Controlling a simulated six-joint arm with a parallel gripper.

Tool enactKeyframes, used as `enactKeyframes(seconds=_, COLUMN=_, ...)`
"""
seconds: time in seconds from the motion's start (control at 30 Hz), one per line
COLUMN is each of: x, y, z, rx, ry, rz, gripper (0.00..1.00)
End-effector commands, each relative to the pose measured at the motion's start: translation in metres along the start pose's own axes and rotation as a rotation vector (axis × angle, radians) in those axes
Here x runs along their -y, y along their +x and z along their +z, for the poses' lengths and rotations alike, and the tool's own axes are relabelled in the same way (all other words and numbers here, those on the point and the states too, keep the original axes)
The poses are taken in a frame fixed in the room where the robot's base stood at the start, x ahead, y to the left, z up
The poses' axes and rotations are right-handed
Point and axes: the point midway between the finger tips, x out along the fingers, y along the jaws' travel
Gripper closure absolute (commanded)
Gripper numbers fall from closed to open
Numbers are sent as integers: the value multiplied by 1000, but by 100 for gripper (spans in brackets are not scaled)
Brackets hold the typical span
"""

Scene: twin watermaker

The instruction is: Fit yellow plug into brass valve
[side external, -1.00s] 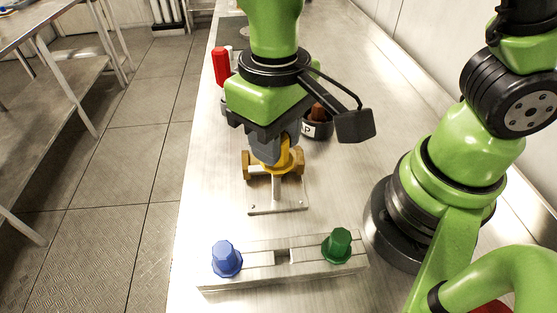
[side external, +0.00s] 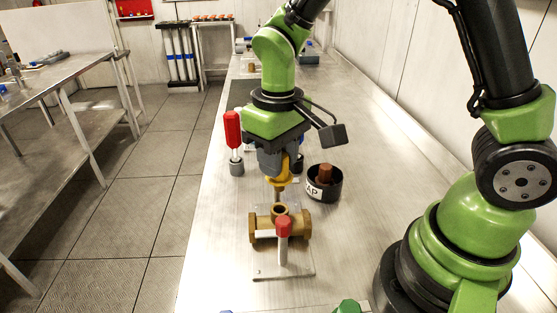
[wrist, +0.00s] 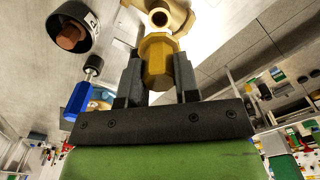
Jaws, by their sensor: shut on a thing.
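The yellow plug (side external: 283,181) is held upright between the fingers of my gripper (side external: 277,172), stem down. In the side view it appears just above or behind the brass valve (side external: 262,227). I cannot tell whether they touch. The valve has an open upright port on top, a red-tipped handle (side external: 284,223) in front, and stands on a pale base plate. In the wrist view, my gripper (wrist: 158,75) is shut around the plug's hexagonal body (wrist: 157,58). The valve (wrist: 176,12) and its round opening lie just beyond it, at the top edge.
A black labelled bowl (side external: 335,188) with a brown piece stands to the right of the valve. A red-handled tool (side external: 233,135) stands upright on the left. A green plug (side external: 347,307) shows at the bottom edge. A blue-handled tool (wrist: 77,98) shows in the wrist view.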

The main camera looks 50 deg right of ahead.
Motion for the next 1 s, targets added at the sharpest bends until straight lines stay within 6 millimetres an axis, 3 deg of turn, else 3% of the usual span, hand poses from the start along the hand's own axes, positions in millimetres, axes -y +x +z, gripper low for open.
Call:
enactKeyframes(seconds=0.13, x=0, y=0, z=0, rx=0, ry=0, rz=0, gripper=92)
enactKeyframes(seconds=0.17, x=0, y=0, z=0, rx=0, ry=0, rz=0, gripper=78)
enactKeyframes(seconds=0.2, x=0, y=0, z=0, rx=0, ry=0, rz=0, gripper=87)
enactKeyframes(seconds=0.23, x=0, y=0, z=0, rx=0, ry=0, rz=0, gripper=88)
enactKeyframes(seconds=1.0, x=0, y=33, z=1, rx=0, ry=0, rz=1, gripper=88)
